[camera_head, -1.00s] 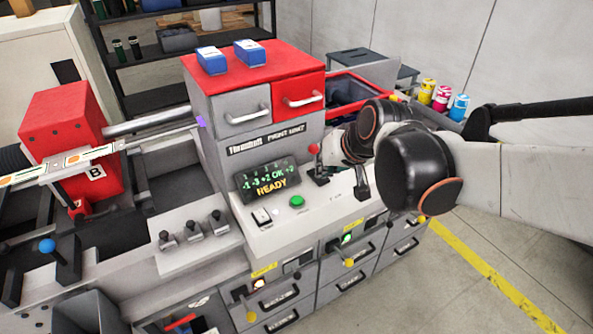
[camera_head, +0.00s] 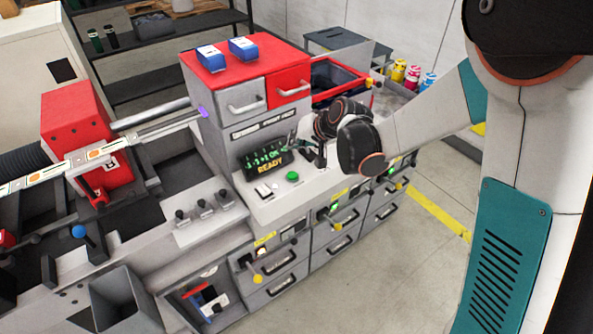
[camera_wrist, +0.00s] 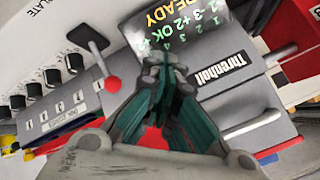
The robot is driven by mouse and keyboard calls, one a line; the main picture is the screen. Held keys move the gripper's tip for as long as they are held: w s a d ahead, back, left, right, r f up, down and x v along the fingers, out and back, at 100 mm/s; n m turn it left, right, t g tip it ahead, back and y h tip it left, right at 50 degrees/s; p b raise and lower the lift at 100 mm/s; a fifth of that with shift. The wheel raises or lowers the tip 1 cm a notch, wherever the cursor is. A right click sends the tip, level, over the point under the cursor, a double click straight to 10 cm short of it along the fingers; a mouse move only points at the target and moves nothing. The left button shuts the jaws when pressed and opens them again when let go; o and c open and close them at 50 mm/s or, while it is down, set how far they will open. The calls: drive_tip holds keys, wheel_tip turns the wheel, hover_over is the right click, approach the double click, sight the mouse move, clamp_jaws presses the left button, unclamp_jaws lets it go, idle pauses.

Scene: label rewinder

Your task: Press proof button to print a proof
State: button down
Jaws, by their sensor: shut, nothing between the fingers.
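The print unit (camera_head: 225,125) is a grey cabinet with a lit display (camera_head: 263,160) reading READY; the display also shows in the wrist view (camera_wrist: 175,22). I cannot read which control is marked proof. My gripper (camera_head: 296,140) is over the right part of the panel, right of the display. In the wrist view its teal fingers (camera_wrist: 165,62) are shut and empty, overlapping the display's lower edge. The green button is not visible there.
A lever with a red knob (camera_wrist: 113,84) stands close beside the fingers in the wrist view. Three small levers (camera_head: 203,207) stand on a ledge left of the panel. Blue boxes (camera_head: 243,47) lie on the red top. Drawers (camera_head: 330,232) lie below the panel.

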drive_tip(key=shift+f, duration=0.15)
idle(0.3)
drive_tip(key=b, duration=0.6)
hover_over(295, 173)
wheel_tip(295, 173, down, 8)
drive_tip(key=shift+f, duration=0.35)
drive_tip(key=shift+f, duration=0.1)
idle(0.9)
drive_tip(key=shift+f+b, duration=0.3)
drive_tip(key=shift+b, duration=0.3)
drive_tip(key=shift+f+b, duration=0.5)
idle(0.5)
drive_tip(key=shift+r, duration=0.1)
drive_tip(key=shift+r+p, duration=0.55)
drive_tip(key=shift+r, duration=0.3)
